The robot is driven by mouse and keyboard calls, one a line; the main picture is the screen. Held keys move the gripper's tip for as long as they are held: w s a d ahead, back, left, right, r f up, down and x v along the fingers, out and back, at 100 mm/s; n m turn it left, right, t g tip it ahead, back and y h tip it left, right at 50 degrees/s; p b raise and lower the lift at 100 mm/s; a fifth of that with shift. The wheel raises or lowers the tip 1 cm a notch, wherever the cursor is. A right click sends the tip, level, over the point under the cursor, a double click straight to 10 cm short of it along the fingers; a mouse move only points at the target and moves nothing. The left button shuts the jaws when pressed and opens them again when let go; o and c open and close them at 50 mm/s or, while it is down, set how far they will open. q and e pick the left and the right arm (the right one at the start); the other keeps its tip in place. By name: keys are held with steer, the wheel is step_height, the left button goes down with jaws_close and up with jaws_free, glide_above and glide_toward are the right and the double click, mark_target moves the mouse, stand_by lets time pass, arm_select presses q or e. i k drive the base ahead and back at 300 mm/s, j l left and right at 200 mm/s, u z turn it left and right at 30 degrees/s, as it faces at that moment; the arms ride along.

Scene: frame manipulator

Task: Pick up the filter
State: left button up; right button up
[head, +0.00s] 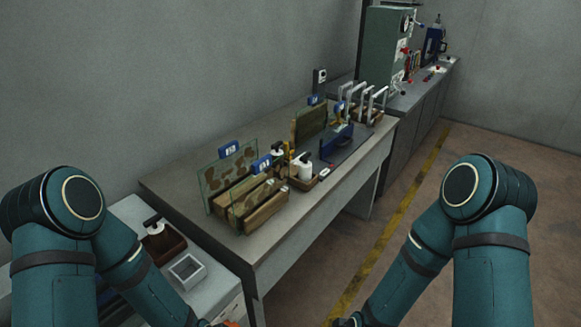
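I cannot tell for sure which thing is the filter. A small grey square frame with a pale inside (187,270) lies on the white-topped surface at the lower left, close beside my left forearm. Both my teal arms reach down past the bottom edge of the head view.
A brown tray with a white bottle (160,240) stands near the square frame. The grey workbench (290,240) holds mottled panes in wooden stands (262,207), another white bottle (304,166) and a blue fixture (336,141). A green machine (384,48) stands farther back. The floor at right is clear.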

mark_target(305, 166)
steer(key=i+l+u, duration=0.1)
steer(key=u, duration=0.9)
steer(key=l+u, duration=0.75)
steer(key=l, duration=0.2)
steer(key=l+u, duration=0.1)
steer(key=l, duration=0.2)
steer(key=k+l+u, duration=0.1)
steer(key=l, duration=0.25)
steer(key=k+l+u, duration=0.1)
steer(key=l, duration=0.2)
steer(key=k, duration=0.05)
